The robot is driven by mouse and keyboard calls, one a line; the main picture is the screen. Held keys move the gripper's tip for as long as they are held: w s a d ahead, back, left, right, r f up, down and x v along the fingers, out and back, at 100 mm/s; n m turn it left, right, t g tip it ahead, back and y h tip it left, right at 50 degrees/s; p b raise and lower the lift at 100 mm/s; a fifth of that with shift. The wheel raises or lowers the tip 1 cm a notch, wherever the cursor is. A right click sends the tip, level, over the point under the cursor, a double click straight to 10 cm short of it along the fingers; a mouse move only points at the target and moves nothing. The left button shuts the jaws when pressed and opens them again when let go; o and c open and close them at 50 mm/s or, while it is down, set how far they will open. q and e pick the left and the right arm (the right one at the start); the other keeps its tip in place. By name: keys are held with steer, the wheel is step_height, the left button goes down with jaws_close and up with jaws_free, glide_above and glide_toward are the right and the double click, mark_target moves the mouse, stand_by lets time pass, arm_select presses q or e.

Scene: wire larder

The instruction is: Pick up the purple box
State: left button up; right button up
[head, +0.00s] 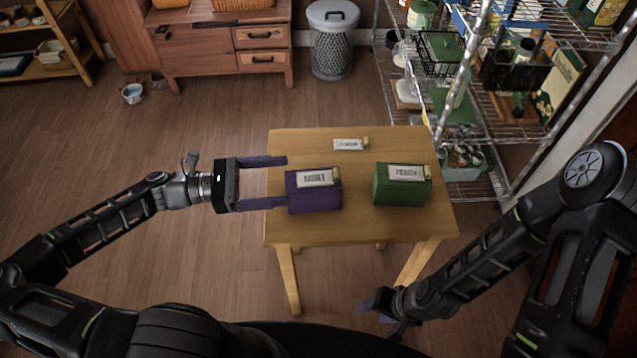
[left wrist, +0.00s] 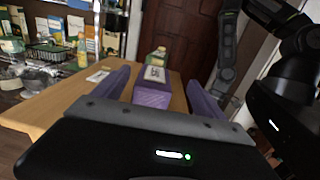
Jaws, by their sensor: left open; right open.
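The purple box (head: 318,198) sits on the left half of the small wooden table, with a pale label on its top. My left gripper (head: 287,181) is open at the table's left edge, with its two purple fingers pointing right toward the box. In the left wrist view the purple box (left wrist: 152,95) shows ahead, between the spread fingers (left wrist: 158,80). I cannot tell whether a fingertip touches it. My right gripper (head: 379,309) is open and empty, low in front of the table.
A green box (head: 402,187) with a similar label stands right of the purple one on the wooden table (head: 355,228). A small pale label block (head: 350,144) lies at the back. A loaded wire shelf (head: 480,160) stands behind right. Open floor lies to the left.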

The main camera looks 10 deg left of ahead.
mark_target(289, 182)
arm_select(q)
steer(key=shift+w+f+b, duration=0.2)
steer(key=shift+f+b, duration=0.1)
steer(key=shift+f, duration=0.35)
steer(key=shift+f+b, duration=0.5)
steer(key=shift+b, duration=0.1)
steer(key=shift+w+f, duration=0.2)
steer(key=shift+x, duration=1.3)
steer(key=shift+x, duration=2.6)
